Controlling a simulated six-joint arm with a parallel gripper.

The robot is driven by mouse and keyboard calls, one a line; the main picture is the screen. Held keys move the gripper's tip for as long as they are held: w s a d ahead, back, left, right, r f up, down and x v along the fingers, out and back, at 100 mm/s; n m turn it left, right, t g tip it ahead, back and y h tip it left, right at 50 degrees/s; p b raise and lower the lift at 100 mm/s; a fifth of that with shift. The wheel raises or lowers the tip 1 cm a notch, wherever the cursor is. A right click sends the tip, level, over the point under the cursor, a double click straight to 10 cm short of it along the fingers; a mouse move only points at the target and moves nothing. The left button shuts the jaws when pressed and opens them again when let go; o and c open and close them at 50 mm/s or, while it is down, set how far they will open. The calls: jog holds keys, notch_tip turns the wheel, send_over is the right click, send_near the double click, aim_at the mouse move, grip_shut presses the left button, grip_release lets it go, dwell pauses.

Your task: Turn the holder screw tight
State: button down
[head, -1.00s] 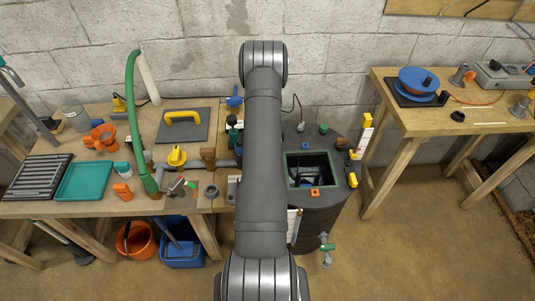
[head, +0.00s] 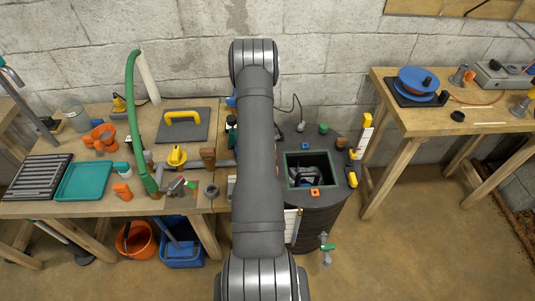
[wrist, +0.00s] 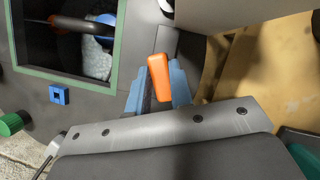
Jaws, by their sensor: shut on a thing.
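In the wrist view, an upright orange piece (wrist: 160,76), which looks like the head of the holder screw, stands between the blue-grey fingers of my gripper (wrist: 157,88). My gripper is shut on it, beside the dark tank top. The screw's shaft and the holder below are mostly hidden by the fingers. In the head view my arm covers the gripper and the screw, left of the dark round tank (head: 325,220).
The tank's square green-framed opening (wrist: 112,80) is close to the gripper, with a blue block (wrist: 59,95) and a green knob (wrist: 12,124) near it. In the head view a crowded wooden bench (head: 110,207) stands left; another bench (head: 440,122) stands right.

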jog(key=shift+n+t+h, duration=0.3)
jog(key=shift+n, duration=0.8)
jog(key=c, duration=1.3)
grip_release()
jog(key=v, duration=1.7)
jog(key=shift+a+r, duration=0.2)
jog(key=shift+r, duration=0.05)
